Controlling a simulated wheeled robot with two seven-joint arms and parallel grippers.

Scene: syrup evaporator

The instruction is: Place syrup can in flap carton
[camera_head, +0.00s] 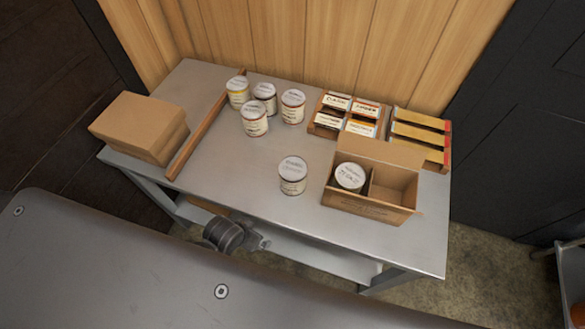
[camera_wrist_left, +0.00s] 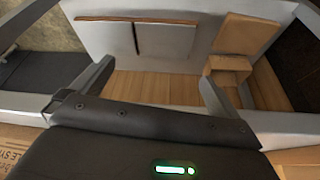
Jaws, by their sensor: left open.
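The flap carton (camera_head: 372,208) is an open brown box at the front right of the metal table. Its back flap stands up. One syrup can (camera_head: 349,177) with a white lid sits in its left compartment; the right compartment is empty. Another syrup can (camera_head: 292,176) stands upright on the table left of the carton. Several more cans (camera_head: 254,119) stand in a group at the back. My left gripper (camera_head: 262,242) is low at the table's front edge, apart from the cans. In the left wrist view its fingers (camera_wrist_left: 155,78) are open with nothing between them. My right gripper is not seen.
A closed cardboard box (camera_head: 140,125) sits at the table's left end beside a wooden strip (camera_head: 206,125). Compartmented boxes of labelled goods (camera_head: 345,116) and a stacked rack (camera_head: 420,137) stand behind the carton. The table's front left middle is clear.

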